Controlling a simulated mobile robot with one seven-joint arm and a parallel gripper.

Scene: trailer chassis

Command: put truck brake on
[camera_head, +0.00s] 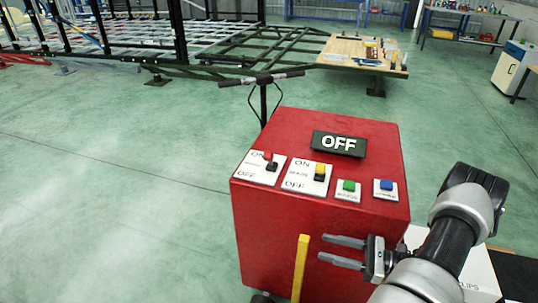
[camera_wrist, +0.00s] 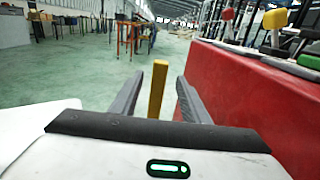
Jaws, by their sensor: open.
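The red truck (camera_head: 325,215) is a box with a black OFF sign (camera_head: 339,144) on its sloped top. A yellow lever (camera_head: 300,268) stands upright at its near side, and I cannot tell whether it is the brake. My gripper (camera_head: 321,248) is open and empty, its fingers pointing left at the lever with a small gap. In the wrist view the lever (camera_wrist: 158,90) shows centred between the fingers, apparently just past their tips. The top panel has a red-knobbed switch (camera_head: 268,158) and a yellow-knobbed switch (camera_head: 320,172), both on plates marked ON and OFF.
A green button (camera_head: 348,186) and a blue button (camera_head: 386,186) sit right of the switches. A black T-handle (camera_head: 262,80) rises behind the truck. The dark trailer frame (camera_head: 240,50) and a wooden board with tools (camera_head: 360,52) are farther back. The green floor left of the truck is clear.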

